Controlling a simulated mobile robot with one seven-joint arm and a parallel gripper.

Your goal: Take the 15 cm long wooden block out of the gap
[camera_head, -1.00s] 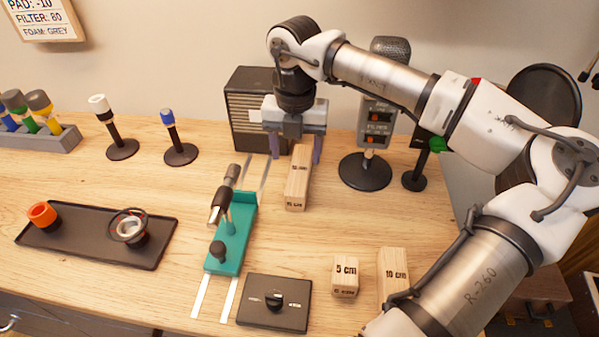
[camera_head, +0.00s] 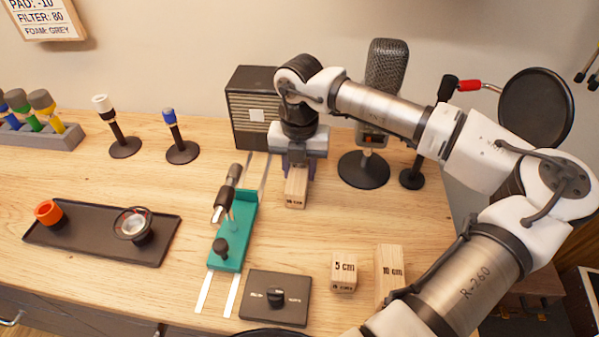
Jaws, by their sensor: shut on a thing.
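The long wooden block (camera_head: 295,191) is to the right of the teal carriage, its labelled end facing the front; the small print is hard to read. The gripper hides the block's rear part. I cannot tell whether the block is lifted clear of the table. The teal carriage (camera_head: 236,231) sits on pale rails to its left. A tall microphone (camera_head: 366,170) on a round base is to its right, and a dark amp (camera_head: 250,105) is behind to the left.
A 5 cm block (camera_head: 343,272) and a 10 cm block (camera_head: 390,270) stand at the front right; my arm partly covers the latter. A black knob plate (camera_head: 262,312) lies in front of the carriage. A black tray (camera_head: 75,243) is at left. Table in front of the held block is clear.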

